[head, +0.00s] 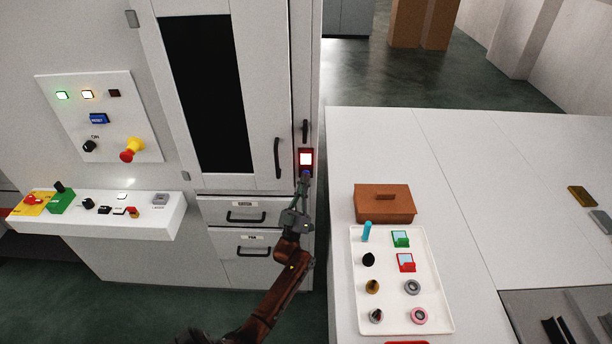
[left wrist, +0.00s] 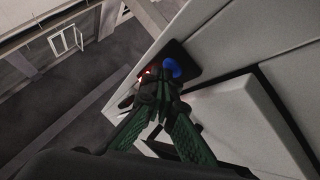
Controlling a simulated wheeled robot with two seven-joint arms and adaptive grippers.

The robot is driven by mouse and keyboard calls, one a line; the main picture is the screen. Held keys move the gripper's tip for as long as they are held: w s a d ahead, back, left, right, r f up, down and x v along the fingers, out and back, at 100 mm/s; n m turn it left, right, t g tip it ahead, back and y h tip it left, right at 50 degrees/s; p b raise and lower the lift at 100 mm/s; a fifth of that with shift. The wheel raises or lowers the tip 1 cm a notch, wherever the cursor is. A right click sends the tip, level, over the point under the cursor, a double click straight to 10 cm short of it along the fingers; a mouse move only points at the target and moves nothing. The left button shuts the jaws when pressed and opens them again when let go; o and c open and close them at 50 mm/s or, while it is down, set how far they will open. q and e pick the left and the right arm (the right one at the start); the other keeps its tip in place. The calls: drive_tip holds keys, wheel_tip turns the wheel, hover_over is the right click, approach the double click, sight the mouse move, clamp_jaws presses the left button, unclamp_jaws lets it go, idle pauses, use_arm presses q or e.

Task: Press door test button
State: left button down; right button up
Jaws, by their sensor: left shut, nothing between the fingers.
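A small dark red box with a lit, whitish square (head: 306,159) is mounted on the narrow cabinet strip right of the tall door. In the left wrist view a round blue button (left wrist: 171,68) sits on a dark plate (left wrist: 187,61). My left gripper (head: 304,178) reaches up to just below the lit square, its fingers shut and empty. In the left wrist view the fingertips (left wrist: 156,82) are right by the blue button and partly overlap the plate. I cannot tell whether they touch it. My right gripper is not in view.
The cabinet door (head: 262,100) has a black window and a dark handle. Drawers (head: 246,215) lie below. A control panel (head: 100,125) and console shelf (head: 150,225) are left. Right, a white table carries a brown box (head: 384,203) and a white tray (head: 386,327) of small parts.

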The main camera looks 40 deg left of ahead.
use_arm(q)
drive_tip(key=shift+s, duration=0.1)
drive_tip(key=shift+s+d+p, duration=0.5)
drive_tip(key=shift+s+d, duration=0.05)
drive_tip(key=s+d+p, duration=0.2)
drive_tip(key=s+d, duration=0.1)
drive_tip(key=shift+s+d, duration=0.1)
drive_tip(key=shift+s, duration=0.3)
idle(0.3)
idle(0.6)
